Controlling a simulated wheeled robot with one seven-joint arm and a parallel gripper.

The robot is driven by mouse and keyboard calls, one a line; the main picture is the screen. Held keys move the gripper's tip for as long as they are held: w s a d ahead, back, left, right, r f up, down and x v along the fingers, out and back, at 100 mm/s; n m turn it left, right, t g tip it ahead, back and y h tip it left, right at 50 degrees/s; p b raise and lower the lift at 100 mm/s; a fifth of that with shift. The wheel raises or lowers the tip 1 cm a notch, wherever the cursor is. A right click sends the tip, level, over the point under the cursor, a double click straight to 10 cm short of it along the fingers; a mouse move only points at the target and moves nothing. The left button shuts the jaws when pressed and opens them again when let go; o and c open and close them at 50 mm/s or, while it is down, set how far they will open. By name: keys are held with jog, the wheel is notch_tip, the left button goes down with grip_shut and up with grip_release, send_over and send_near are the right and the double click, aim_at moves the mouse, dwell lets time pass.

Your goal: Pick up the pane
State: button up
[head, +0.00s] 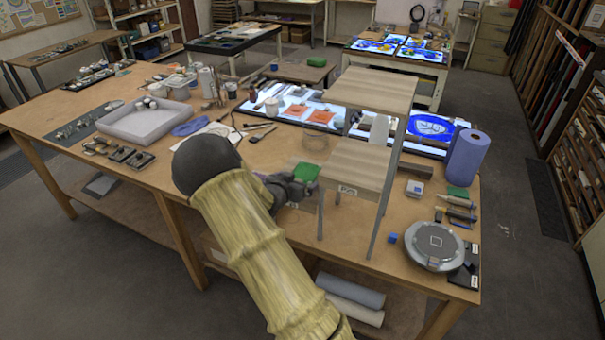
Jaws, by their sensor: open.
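A small green pane (306,171) shows just beyond the end of my arm, left of a small wooden two-level stand (355,167). My gripper (290,186) is dark and low over the worktable, close to the pane's near side. It is open, though my arm hides part of it and the fingertips are hard to make out. I cannot tell whether the fingers touch the pane. Two orange panes (294,112) lie on a lit white panel further back.
The stand's thin legs and raised top shelf (374,90) rise right of my gripper. A blue paper roll (466,158) and a round grey device (434,246) are at the right. A grey tray (144,121) stands at the left. Bare tabletop (345,240) lies in front of the stand.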

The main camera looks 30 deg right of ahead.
jog(key=shift+s, duration=0.15)
jog(key=shift+d, duration=0.25)
jog(key=c, duration=0.4)
jog(key=shift+a, duration=0.15)
jog(key=c, duration=0.7)
notch_tip(320, 180, up, 10)
jog(key=b, duration=0.1)
